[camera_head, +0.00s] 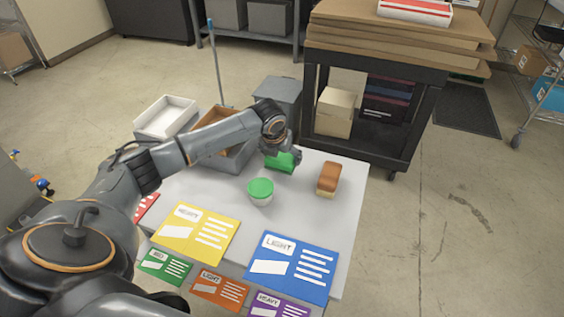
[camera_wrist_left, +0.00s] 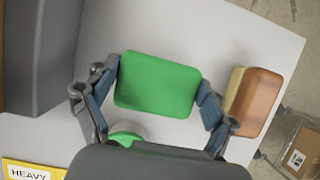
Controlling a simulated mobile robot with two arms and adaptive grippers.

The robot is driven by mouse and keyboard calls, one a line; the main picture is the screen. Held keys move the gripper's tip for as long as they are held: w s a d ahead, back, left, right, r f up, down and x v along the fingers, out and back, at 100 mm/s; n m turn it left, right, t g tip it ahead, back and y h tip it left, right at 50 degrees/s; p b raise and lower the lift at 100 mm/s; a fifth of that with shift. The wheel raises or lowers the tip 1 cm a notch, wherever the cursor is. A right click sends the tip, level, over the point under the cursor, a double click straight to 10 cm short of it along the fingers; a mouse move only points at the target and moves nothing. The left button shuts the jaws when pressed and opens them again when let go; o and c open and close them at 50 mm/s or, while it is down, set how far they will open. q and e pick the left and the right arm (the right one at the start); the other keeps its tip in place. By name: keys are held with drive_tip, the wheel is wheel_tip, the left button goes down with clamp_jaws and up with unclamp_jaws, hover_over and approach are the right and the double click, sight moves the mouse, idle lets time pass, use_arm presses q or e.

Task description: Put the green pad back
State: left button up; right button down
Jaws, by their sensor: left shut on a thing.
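The green pad (camera_head: 281,161) is at the back of the grey table, below my left gripper (camera_head: 280,150). In the left wrist view the green pad (camera_wrist_left: 157,85) lies between the two fingers of the left gripper (camera_wrist_left: 160,95), which is shut on it. I cannot tell whether the pad touches the table. A white tub with a green top (camera_head: 260,190) stands on the table just in front of the pad. A brown block with a pale base (camera_head: 328,179) stands to the right. My right gripper is not in view.
Grey bins (camera_head: 238,158) and a white tray (camera_head: 166,117) stand at the table's back left. Coloured cards, including a yellow one (camera_head: 196,234) and a blue one (camera_head: 291,267), line the front edge. A black cart (camera_head: 372,150) stands behind.

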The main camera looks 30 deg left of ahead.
sight(282, 163)
use_arm(q)
wheel_tip(282, 163, down, 2)
drive_tip(key=shift+d+f+p, duration=0.1)
drive_tip(key=shift+f+p, duration=0.15)
drive_tip(key=shift+p, duration=0.2)
drive_tip(key=shift+f, duration=0.35)
drive_tip(key=o, duration=1)
drive_tip(key=shift+c, duration=0.2)
drive_tip(key=a+v, duration=0.1)
drive_tip(key=v, duration=1.1)
drive_tip(key=shift+d+b, duration=0.3)
drive_tip(key=shift+d, duration=0.15)
